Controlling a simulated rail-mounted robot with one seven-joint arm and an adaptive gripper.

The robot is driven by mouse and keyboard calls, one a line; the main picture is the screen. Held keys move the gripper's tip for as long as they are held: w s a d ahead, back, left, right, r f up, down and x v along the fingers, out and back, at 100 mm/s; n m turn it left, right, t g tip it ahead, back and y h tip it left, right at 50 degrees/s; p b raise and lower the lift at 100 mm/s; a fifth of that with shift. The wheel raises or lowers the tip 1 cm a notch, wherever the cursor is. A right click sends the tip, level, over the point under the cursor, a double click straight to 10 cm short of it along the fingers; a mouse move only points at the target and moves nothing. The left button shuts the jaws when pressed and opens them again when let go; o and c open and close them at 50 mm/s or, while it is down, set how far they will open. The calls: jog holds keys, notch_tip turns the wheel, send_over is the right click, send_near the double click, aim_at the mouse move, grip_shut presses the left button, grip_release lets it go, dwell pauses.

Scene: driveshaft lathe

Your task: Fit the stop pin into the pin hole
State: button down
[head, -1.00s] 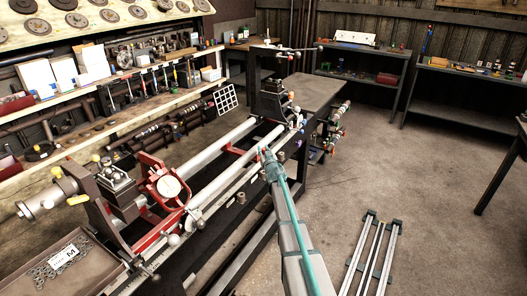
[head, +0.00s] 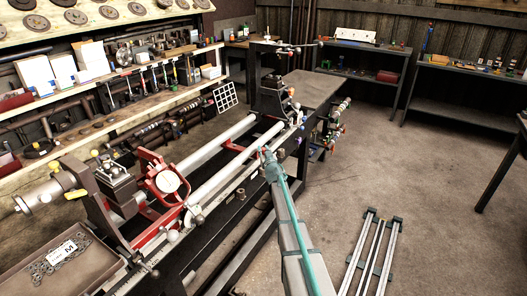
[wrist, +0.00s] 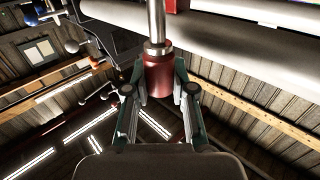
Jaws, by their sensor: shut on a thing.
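In the wrist view my gripper (wrist: 161,92) is shut on the stop pin by its red cylindrical end (wrist: 158,76). The pin's bright steel shaft (wrist: 156,20) runs away from the fingers past the top edge of the picture, so its far end is out of sight. In the head view my gripper (head: 268,157) is beside the near side of the lathe bed (head: 222,181), about midway along it. The pin is too small to make out clearly there. I cannot pick out the pin hole in either view.
A red steady rest with a pale disc (head: 167,182) stands on the bed to the left of my gripper. A tray of chain (head: 105,268) is at the lower left. A dark carriage block (head: 270,98) is at the far end.

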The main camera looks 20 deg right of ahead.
jog(key=shift+f+b, duration=2.3)
jog(key=shift+f, duration=1.25)
jog(key=c, duration=0.9)
grip_release()
jog(key=s+a, duration=0.2)
jog(key=s, duration=0.9)
jog(key=shift+s, duration=0.4)
